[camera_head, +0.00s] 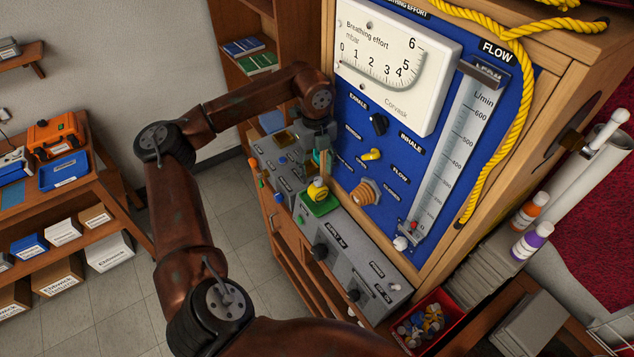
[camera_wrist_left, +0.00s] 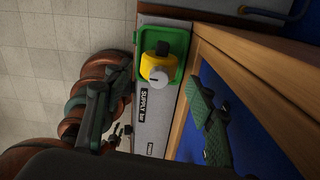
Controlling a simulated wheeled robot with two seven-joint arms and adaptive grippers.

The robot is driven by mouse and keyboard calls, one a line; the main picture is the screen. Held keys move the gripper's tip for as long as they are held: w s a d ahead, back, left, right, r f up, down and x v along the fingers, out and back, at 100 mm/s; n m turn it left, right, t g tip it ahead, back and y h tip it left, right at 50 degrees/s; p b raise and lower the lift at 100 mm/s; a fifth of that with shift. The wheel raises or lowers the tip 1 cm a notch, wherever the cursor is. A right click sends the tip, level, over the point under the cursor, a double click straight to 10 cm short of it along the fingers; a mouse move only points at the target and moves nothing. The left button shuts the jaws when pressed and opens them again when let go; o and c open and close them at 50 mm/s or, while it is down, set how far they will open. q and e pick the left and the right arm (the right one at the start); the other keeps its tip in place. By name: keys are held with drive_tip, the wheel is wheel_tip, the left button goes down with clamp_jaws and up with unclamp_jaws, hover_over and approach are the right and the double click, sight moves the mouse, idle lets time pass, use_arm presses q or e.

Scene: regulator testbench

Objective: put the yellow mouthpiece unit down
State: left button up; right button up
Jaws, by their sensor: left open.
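The yellow mouthpiece unit (camera_head: 316,193), with its pale round cap, sits in a small green tray (camera_head: 322,210) on the grey bench top. In the left wrist view the yellow unit (camera_wrist_left: 153,65) rests in the green tray (camera_wrist_left: 179,44), and its dark part lies toward the tray's far end. My left gripper (camera_head: 321,156) is above and just behind the unit in the head view. In the wrist view its fingers (camera_wrist_left: 155,112) are wide apart, with nothing between them. My right gripper is not in view.
The blue panel (camera_head: 375,160) with gauge, knobs and a flow scale stands close to my left gripper. A red bin (camera_head: 452,305) of small parts stands lower right.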

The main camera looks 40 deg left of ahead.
use_arm(q)
drive_tip(key=shift+r, duration=1.7)
drive_tip(key=shift+d, duration=0.1)
